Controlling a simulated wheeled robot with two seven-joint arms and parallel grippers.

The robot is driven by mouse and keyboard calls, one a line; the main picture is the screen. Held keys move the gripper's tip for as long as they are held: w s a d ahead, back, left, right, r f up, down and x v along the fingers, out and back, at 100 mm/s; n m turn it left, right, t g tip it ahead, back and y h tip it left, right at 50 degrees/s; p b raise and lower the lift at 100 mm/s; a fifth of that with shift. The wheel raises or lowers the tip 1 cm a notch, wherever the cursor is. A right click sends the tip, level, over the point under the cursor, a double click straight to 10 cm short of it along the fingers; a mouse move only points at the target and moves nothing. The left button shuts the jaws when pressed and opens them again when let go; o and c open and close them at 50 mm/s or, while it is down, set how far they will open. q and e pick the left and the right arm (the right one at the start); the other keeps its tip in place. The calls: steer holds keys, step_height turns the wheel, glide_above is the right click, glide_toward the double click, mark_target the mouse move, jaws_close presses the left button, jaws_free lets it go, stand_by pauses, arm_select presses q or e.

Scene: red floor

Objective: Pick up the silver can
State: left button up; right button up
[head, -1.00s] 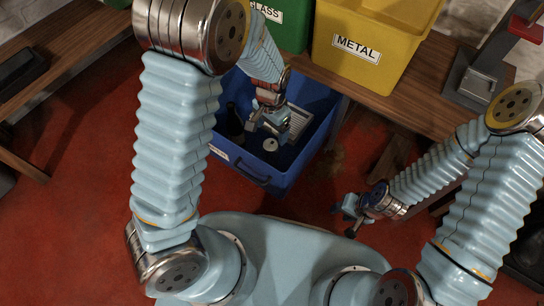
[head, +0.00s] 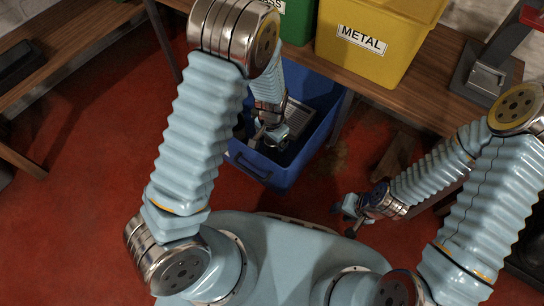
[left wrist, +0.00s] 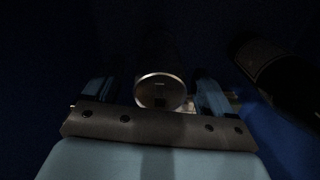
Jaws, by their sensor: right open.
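The silver can (left wrist: 161,92) shows its round end in the dim left wrist view, between the two fingers of my left gripper (left wrist: 155,98). Dark gaps appear between the can and both fingers, so the gripper looks open around it. In the head view my left gripper (head: 270,138) reaches down inside the blue bin (head: 268,174), near its front wall. There I cannot make out the can, which the gripper and arm seem to hide. My right gripper (head: 348,213) is open and empty, over the red floor to the right of the bin.
A dark bottle (left wrist: 275,72) lies right of the can in the left wrist view. A grey grated item (head: 296,118) is in the bin's back right. A yellow METAL bin (head: 372,45) and a green bin (head: 298,22) stand on the wooden bench (head: 425,112) behind.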

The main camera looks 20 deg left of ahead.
arm_select(q)
steer(key=c, duration=1.3)
